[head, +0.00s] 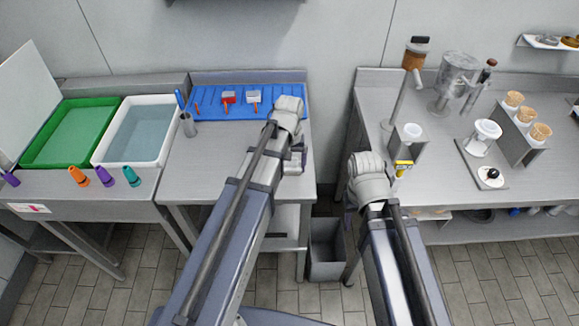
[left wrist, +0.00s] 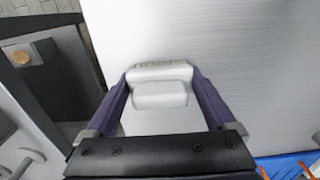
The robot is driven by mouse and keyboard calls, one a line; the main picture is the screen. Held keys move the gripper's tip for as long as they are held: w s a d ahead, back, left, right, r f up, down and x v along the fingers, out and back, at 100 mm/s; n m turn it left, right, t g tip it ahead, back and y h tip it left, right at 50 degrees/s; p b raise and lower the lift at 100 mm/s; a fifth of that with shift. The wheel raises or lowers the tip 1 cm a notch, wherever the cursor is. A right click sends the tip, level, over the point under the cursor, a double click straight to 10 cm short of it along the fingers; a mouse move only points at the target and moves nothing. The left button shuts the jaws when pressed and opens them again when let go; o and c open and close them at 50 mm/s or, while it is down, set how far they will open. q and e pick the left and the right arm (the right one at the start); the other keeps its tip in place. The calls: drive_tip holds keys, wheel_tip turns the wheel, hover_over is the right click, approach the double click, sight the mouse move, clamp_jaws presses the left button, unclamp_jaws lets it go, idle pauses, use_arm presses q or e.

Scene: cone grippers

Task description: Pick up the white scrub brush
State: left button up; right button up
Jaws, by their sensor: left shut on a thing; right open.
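The white scrub brush (left wrist: 160,90) is a pale block with a ridged far edge. In the left wrist view it sits between the two dark purple fingers of my left gripper (left wrist: 160,76), which is shut on it. In the head view my left gripper (head: 298,152) is over the right end of the left steel table, partly hidden by its own wrist. My right gripper (head: 349,212) is mostly hidden behind its wrist, beside the left edge of the right counter; it is open.
A blue mat (head: 205,103) holds a red-headed tool (head: 228,97) and a grey-headed tool (head: 253,97). Green (head: 111,106) and white (head: 167,104) basins stand left. A grey bin (head: 327,270) is in the gap between the counters. The left table's middle is clear.

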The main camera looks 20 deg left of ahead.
use_arm(q)
drive_tip(key=c, duration=0.3)
wheel_tip(320, 180, up, 10)
drive_tip(key=p, duration=1)
drive_tip(key=shift+r, duration=0.1)
